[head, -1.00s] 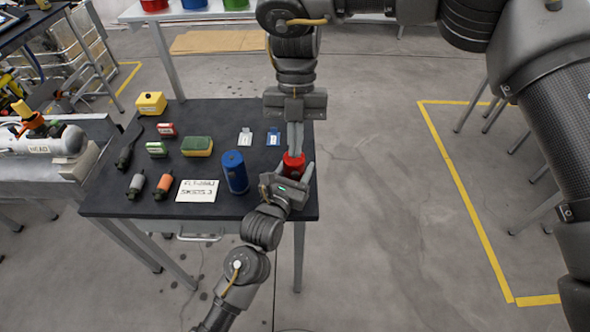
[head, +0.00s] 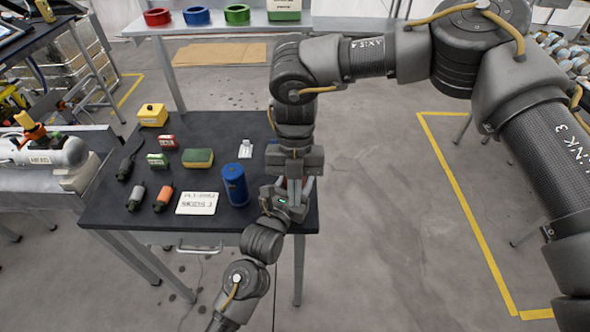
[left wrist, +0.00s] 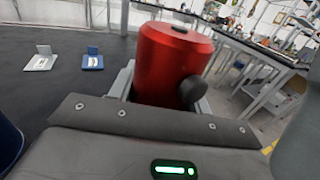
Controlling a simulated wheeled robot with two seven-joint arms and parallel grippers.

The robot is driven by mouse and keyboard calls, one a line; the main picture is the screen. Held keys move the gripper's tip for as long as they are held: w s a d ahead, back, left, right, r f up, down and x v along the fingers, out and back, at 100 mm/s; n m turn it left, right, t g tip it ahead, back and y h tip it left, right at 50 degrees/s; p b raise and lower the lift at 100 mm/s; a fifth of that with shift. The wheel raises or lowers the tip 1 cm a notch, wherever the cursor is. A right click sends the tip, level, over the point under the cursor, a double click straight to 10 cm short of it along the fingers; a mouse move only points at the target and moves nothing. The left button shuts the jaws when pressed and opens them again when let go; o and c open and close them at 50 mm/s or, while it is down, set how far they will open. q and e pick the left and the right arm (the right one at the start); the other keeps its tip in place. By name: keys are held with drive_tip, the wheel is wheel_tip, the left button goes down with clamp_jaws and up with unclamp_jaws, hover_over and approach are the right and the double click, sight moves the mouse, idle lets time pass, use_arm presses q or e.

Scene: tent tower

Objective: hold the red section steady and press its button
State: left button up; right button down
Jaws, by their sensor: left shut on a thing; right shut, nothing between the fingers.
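The red section (left wrist: 165,65) stands between the fingers of my left gripper (head: 289,196), near the table's right front corner. My left gripper is shut on it. In the left wrist view the section looks upright, with a dark slot on top and a dark round knob (left wrist: 190,92) on its near side; I cannot tell whether the knob is the button. My right gripper (head: 294,182) is shut and empty, pointing down at the section from above. In the head view it hides most of the section, and I cannot tell whether it touches it.
On the dark table (head: 225,128) a blue cylinder (head: 234,184) stands just left of my left gripper. A white card (head: 197,203), a sponge (head: 198,158) and a yellow box (head: 152,115) lie further left. A blue tag (left wrist: 92,60) shows in the left wrist view.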

drive_tip(key=w, duration=0.1)
drive_tip(key=w+f, duration=0.1)
drive_tip(key=w, duration=0.1)
drive_tip(key=shift+w+f, duration=0.2)
drive_tip(key=shift+w, duration=0.1)
drive_tip(key=shift+w, duration=0.75)
use_arm(q)
drive_tip(key=shift+s+d, duration=0.1)
drive_tip(key=shift+s, duration=0.05)
use_arm(e)
drive_tip(key=shift+w+d, duration=0.1)
drive_tip(key=shift+w, duration=0.15)
use_arm(q)
drive_tip(key=shift+f, duration=0.1)
use_arm(e)
drive_tip(key=s, duration=0.5)
use_arm(q)
drive_tip(key=shift+f, duration=0.1)
use_arm(e)
drive_tip(key=v, duration=1)
drive_tip(key=shift+w+r, duration=0.2)
drive_tip(key=shift+r, duration=0.05)
